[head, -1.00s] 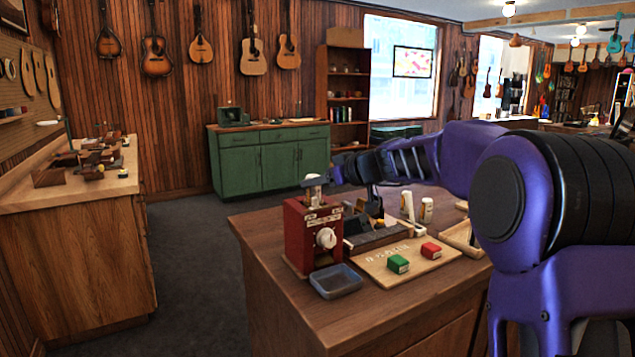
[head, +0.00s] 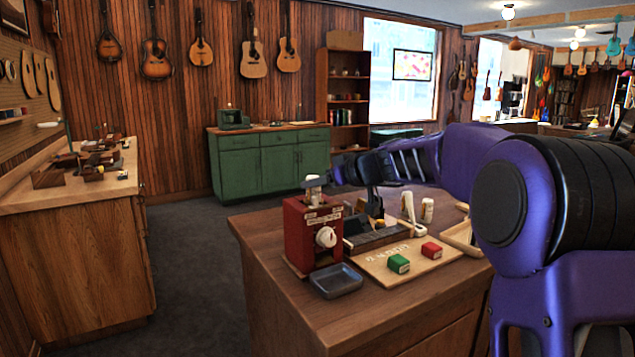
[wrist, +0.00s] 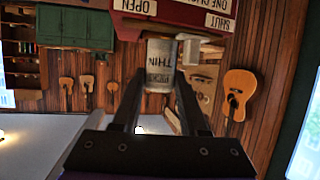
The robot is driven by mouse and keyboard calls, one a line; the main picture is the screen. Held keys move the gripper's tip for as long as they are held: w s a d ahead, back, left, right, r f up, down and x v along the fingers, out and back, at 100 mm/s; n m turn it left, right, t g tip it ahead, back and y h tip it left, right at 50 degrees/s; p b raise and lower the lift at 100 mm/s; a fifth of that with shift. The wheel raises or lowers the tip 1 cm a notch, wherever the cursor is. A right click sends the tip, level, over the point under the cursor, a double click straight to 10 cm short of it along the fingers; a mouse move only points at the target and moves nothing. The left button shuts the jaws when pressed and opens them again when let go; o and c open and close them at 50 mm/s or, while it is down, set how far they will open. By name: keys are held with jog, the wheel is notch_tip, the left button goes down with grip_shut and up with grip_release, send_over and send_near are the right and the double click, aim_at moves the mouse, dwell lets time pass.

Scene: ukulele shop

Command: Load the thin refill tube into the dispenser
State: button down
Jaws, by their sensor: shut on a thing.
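The dispenser (head: 308,240) is a red box with a white round knob on its front, near the left corner of the wooden counter. The thin refill tube (wrist: 161,66) is a pale cylinder marked "THIN". In the head view, the tube (head: 313,190) stands about upright at the dispenser's top. My gripper (wrist: 158,78) is shut on the tube, with one dark finger on each side. In the wrist view, the picture is upside down and the dispenser's red edge (wrist: 185,12) bears "OPEN" and "SHUT" labels. I cannot tell how deep the tube sits; its lower end is hidden.
A shallow grey-blue tray (head: 336,281) lies in front of the dispenser. The counter's front left (head: 275,290) is clear.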

jog(key=shift+f, duration=0.3)
jog(key=c, duration=0.7)
grip_release()
jog(key=shift+b+v, duration=0.6)
jog(key=shift+v, duration=0.6)
jog(key=v, duration=0.8)
jog(key=shift+s+d+r, duration=0.15)
jog(key=shift+s+r, duration=0.05)
